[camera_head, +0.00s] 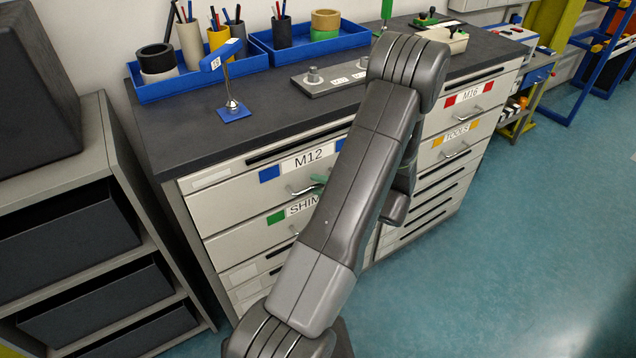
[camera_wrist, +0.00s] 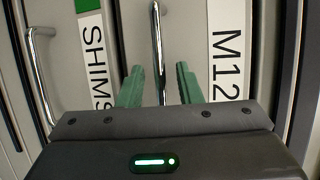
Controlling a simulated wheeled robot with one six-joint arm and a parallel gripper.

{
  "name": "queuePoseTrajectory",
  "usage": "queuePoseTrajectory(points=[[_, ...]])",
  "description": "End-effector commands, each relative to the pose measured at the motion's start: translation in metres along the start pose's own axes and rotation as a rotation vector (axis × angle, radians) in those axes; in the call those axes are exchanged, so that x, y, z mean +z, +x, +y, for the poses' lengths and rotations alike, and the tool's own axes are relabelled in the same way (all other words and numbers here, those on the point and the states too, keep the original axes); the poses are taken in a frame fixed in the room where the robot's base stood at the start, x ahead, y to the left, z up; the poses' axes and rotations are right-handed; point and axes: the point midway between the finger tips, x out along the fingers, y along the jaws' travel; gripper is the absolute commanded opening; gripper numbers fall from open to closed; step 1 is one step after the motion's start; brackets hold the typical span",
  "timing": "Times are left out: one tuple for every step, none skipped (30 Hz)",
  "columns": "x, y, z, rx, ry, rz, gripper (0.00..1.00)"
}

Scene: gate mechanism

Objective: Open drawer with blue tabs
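My gripper is open, with a gap on each side of the handle. In the head view, only a bit of green finger (camera_head: 319,180) shows beside the handle.
The SHIMS drawer with a green tab (camera_head: 276,216) is just below; its handle (camera_wrist: 38,75) shows in the wrist view. M16 (camera_head: 467,96) and TOOLS (camera_head: 456,133) drawers are to the right. A shelf unit (camera_head: 110,150) stands close left. The floor at right is clear.

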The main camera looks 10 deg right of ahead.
Motion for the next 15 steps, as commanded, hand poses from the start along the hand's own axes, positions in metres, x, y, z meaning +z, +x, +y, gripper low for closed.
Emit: queuePoseTrajectory(points=[[0.0003,0.0047,-0.0007,0.0,0.0,-0.001,0.32],[0.0002,0.0066,-0.0006,0.0,0.0,-0.001,0.32],[0.0001,0.0084,-0.0005,0.0,-0.001,0.0,0.32],[0.0,0.0093,-0.0003,0.0,-0.001,0.0,0.32],[-0.0001,0.01,-0.0002,0.001,-0.001,0.0,0.32],[-0.0001,0.0106,-0.0001,0.001,-0.001,0.001,0.32],[-0.0002,0.0108,0.0,0.001,-0.001,0.001,0.32],[-0.0002,0.0109,0.0001,0.001,-0.001,0.001,0.32],[-0.0003,0.0109,0.0001,0.001,-0.001,0.001,0.32],[-0.0003,0.0108,0.0001,0.001,-0.001,0.001,0.32],[-0.0003,0.0108,0.0001,0.001,-0.001,0.001,0.32],[-0.0003,0.0107,0.0001,0.0,-0.001,0.001,0.32],[-0.0003,0.0107,0.0001,0.0,-0.001,0.001,0.3],[-0.0003,0.0107,0.0001,0.0,-0.001,0.001,0.24],[-0.0002,0.0107,0.0001,0.0,-0.001,0.001,0.16]])
